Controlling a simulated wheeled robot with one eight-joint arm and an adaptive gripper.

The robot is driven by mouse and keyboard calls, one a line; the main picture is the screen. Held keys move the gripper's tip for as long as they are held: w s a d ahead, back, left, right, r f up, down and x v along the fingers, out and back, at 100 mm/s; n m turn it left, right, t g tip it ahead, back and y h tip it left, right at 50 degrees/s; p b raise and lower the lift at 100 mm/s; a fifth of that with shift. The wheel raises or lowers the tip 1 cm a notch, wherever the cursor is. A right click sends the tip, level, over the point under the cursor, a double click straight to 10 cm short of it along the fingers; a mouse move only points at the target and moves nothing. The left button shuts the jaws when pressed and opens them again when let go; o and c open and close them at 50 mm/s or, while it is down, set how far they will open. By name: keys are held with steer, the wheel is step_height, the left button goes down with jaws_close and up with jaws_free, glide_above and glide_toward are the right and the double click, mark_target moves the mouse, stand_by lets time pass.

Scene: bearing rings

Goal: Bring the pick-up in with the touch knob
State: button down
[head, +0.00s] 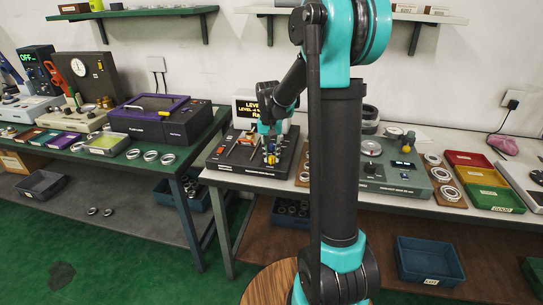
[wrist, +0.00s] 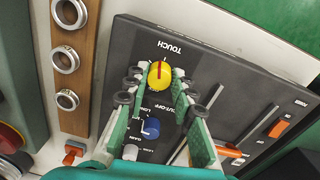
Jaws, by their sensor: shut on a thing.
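The touch knob (wrist: 158,73) is yellow with a red line across it, beside the upside-down word TOUCH on a dark panel (wrist: 225,75) in the wrist view. My gripper (wrist: 159,80) is shut on this knob, with a green-and-white finger on each side of it. In the head view my gripper (head: 270,153) points down at the dark instrument (head: 232,160) on the right bench. Orange pieces (wrist: 278,128) sit at slots on the panel. I cannot tell which part is the pick-up.
A blue knob (wrist: 151,128) and a white knob (wrist: 130,152) stand close to my fingers. A wooden strip (wrist: 73,80) with several metal rings lies beside the panel. A display box (head: 246,106) stands behind the instrument. A grey-green device (head: 395,178) is to its right.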

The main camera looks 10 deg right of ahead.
mark_target(270, 157)
steer(key=shift+m, duration=1.1)
steer(key=c, duration=1.3)
jaws_free()
steer(key=shift+o, duration=0.2)
step_height(270, 157, up, 12)
steer(key=shift+w+a, duration=0.15)
steer(key=shift+a, duration=0.1)
steer(key=s+d+f+n+t, duration=0.2)
steer(key=s+f, duration=0.6)
steer(key=s, duration=0.4)
steer(key=s+d+f+n+t, duration=0.2)
steer(key=s+f+n, duration=0.1)
steer(key=s+f, duration=0.6)
steer(key=s, duration=0.3)
steer(key=shift+s+d, duration=0.3)
steer(key=shift+s, duration=0.1)
